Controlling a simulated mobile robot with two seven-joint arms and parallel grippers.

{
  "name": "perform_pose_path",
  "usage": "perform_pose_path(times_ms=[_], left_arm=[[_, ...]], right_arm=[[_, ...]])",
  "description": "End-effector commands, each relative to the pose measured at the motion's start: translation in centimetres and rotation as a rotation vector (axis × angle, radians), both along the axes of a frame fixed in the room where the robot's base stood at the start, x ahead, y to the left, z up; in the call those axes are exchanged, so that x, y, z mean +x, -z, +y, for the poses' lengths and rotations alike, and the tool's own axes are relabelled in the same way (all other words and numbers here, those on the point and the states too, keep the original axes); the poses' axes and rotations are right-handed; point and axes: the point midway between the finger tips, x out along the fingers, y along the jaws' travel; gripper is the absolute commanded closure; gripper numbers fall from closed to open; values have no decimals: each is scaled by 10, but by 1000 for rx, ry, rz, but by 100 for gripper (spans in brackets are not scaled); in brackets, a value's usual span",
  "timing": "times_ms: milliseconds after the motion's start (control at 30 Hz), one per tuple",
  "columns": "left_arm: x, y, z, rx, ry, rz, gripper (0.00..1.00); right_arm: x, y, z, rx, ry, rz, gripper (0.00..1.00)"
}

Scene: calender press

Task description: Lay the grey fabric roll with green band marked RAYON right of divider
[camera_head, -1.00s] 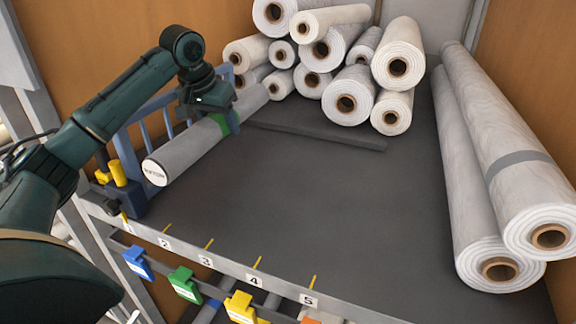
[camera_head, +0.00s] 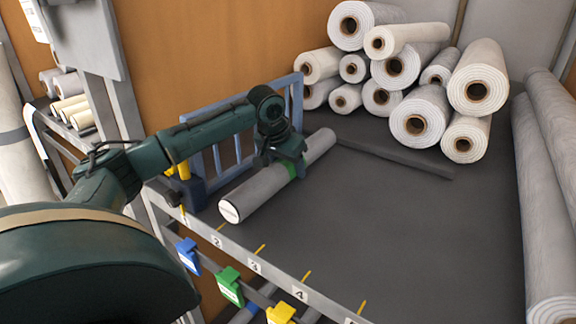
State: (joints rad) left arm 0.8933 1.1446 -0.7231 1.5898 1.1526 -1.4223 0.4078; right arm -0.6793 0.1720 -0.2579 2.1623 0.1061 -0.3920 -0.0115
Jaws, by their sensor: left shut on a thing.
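The grey fabric roll (camera_head: 262,192) with a green band lies lengthwise at the left side of the dark shelf (camera_head: 400,230). Its white near end faces me, but the print on it is too small to read. My left gripper (camera_head: 289,160) is shut on it from above, around the green band. The roll is at or very close to the shelf surface; I cannot tell whether it touches. The blue slatted divider (camera_head: 244,130) stands upright just left of the roll, partly hidden by my left arm. My right gripper is not in view.
Several white rolls (camera_head: 420,115) are stacked at the back. A dark low bar (camera_head: 395,158) lies before them. Long pale rolls (camera_head: 545,200) run along the right. The shelf middle is clear. Numbered marks and coloured clips (camera_head: 230,285) line the front edge.

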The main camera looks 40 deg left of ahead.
Motion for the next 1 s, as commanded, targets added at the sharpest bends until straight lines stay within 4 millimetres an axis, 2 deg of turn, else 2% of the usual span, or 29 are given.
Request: perform_pose_path(times_ms=[233,267,500,800,1000], left_arm=[[0,0,0,0,-1,-2,81],[0,1,0,1,0,0,43],[0,1,0,0,0,0,24],[0,-1,0,0,0,-2,24],[-11,-31,0,2,-1,-4,24]], right_arm=[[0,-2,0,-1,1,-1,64],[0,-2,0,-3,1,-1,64],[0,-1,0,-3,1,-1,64],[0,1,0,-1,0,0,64],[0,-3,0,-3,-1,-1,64]])
